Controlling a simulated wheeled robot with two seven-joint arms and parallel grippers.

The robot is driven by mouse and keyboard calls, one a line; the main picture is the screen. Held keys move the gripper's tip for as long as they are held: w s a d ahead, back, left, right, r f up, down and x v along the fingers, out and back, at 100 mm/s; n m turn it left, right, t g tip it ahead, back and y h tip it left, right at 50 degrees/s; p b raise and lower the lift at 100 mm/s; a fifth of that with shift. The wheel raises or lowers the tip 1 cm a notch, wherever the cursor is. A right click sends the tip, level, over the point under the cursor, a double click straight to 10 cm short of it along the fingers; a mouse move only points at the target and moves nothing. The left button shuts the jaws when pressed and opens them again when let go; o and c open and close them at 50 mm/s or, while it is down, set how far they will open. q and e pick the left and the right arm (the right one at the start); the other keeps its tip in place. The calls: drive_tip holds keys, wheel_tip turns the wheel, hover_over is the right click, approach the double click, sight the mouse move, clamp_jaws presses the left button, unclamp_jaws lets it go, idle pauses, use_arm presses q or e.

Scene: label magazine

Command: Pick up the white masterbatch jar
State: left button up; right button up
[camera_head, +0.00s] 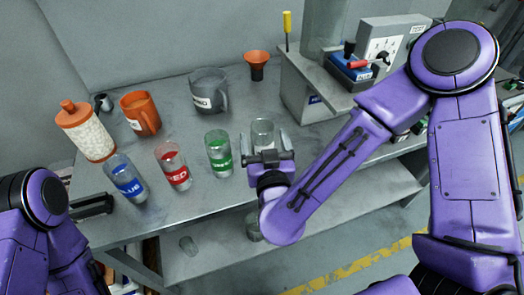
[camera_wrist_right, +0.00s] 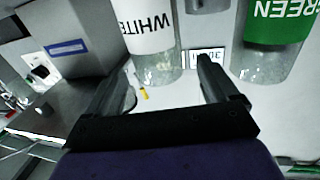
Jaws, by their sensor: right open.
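The white masterbatch jar (camera_head: 262,134) is a clear glass jar standing upright near the front of the grey bench. In the right wrist view the jar (camera_wrist_right: 150,40) shows a white label reading WHITE and pale granules at its bottom. My right gripper (camera_head: 268,147) is open, its fingers just in front of the jar at either side. In the wrist view the open fingers (camera_wrist_right: 165,75) are spread around the jar's lower part, with no visible grip. Its lower part is hidden by the gripper in the head view. A dark part beside my left arm seems to be my left gripper (camera_head: 93,206); its jaws are unclear.
The green jar (camera_head: 218,155) stands close left of the white jar, then the red (camera_head: 174,167) and blue (camera_head: 126,180) jars. Behind are a grey jug (camera_head: 208,92), orange jug (camera_head: 141,114) and orange funnel (camera_head: 257,65). A grey machine (camera_head: 310,90) stands to the right.

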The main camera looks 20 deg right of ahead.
sight(261, 124)
drive_tip(key=shift+w+d, duration=0.15)
drive_tip(key=shift+w, duration=0.3)
drive_tip(key=w+p, duration=0.1)
drive_tip(key=w, duration=0.1)
drive_tip(key=w+d, duration=0.1)
drive_tip(key=w, duration=0.1)
drive_tip(key=shift+w+f+p, duration=0.2)
drive_tip(key=shift+w+p, duration=0.15)
drive_tip(key=shift+w, duration=0.05)
drive_tip(key=shift+s+a, duration=0.1)
drive_tip(key=shift+c, duration=0.9)
drive_tip(key=c, duration=1.3)
